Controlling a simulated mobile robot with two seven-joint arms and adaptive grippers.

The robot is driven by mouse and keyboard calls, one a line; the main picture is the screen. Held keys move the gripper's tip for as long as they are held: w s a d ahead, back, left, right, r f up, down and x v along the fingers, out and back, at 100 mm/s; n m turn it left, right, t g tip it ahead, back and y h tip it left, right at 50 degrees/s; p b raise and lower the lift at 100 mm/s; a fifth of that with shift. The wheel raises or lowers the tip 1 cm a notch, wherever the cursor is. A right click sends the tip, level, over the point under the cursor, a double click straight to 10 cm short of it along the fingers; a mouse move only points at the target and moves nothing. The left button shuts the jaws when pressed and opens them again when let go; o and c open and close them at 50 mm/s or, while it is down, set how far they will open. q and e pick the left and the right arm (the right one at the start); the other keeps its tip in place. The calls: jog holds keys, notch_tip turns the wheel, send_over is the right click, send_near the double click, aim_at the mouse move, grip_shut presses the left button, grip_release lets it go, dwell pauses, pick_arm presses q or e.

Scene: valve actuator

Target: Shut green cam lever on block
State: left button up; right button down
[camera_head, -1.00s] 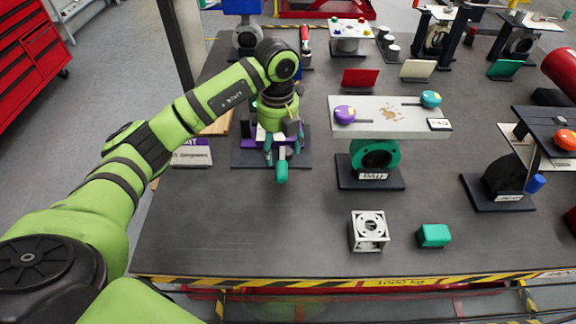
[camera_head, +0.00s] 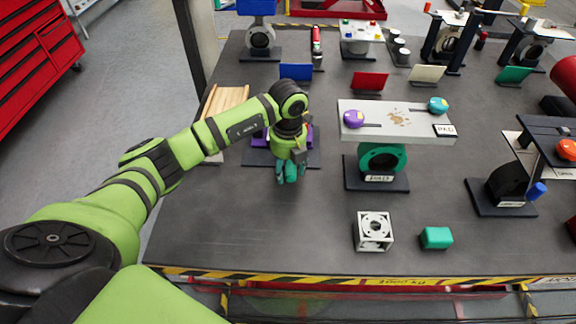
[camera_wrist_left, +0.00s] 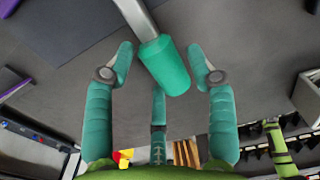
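The green cam lever (camera_wrist_left: 165,65) shows in the left wrist view as a teal-green handle on a grey metal stem. My left gripper (camera_wrist_left: 162,58) has teal fingers spread on both sides of the handle, with gaps visible, and a third finger below it. The gripper is open. In the head view my left gripper (camera_head: 290,174) points down in front of the purple block (camera_head: 262,138) on its dark base plate (camera_head: 258,159). The arm and fingers hide much of the block, and I cannot separate the lever from the fingers there. My right gripper is not in view.
A green valve (camera_head: 381,158) under a grey plate (camera_head: 397,118) stands to the right. A white cube (camera_head: 374,231) and a green block (camera_head: 436,238) lie near the front edge. A wooden piece (camera_head: 226,100) lies behind my arm. The table's front left is clear.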

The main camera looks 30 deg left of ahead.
pick_arm(q)
jog(key=c, duration=0.7)
grip_shut()
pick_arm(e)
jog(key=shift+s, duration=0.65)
pick_arm(q)
jog(key=shift+d, duration=0.1)
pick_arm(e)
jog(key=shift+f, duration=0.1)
